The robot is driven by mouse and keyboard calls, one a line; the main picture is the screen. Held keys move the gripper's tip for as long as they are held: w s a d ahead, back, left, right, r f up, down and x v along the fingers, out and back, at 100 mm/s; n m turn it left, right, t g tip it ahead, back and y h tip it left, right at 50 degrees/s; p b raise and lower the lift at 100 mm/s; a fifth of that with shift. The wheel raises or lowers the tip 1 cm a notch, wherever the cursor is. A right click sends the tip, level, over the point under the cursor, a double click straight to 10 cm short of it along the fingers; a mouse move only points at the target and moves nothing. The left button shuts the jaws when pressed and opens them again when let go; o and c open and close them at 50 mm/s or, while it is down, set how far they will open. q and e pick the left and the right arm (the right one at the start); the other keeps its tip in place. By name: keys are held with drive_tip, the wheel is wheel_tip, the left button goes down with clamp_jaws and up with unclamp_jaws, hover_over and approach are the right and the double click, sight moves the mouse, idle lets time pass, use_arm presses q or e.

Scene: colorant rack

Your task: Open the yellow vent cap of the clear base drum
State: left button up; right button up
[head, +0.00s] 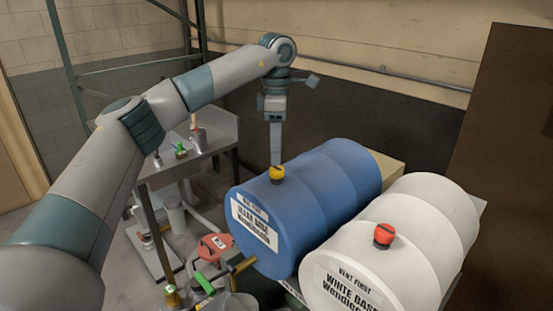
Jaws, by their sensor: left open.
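The clear base drum (325,190) is blue and lies on its side in the middle of the head view, with a white label (254,221) on its front end. Its yellow vent cap (277,174) sits on top near that front end. My left gripper (276,160) points straight down from above, its fingertips right at the cap. The gripper is open. Whether its fingers touch the cap or stand around it cannot be told from this angle. My right gripper is not in view.
A white drum (440,225) with a red cap (384,235) lies close on the right. A grey metal table (215,135) stands behind left. A red container (214,246) and a green-handled valve (204,283) are at the front left. The wall is behind.

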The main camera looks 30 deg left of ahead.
sight(277, 168)
use_arm(q)
drive_tip(key=shift+f+p, duration=0.6)
drive_tip(key=shift+f, duration=1.85)
drive_tip(key=c, duration=1.1)
drive_tip(key=shift+o, duration=0.3)
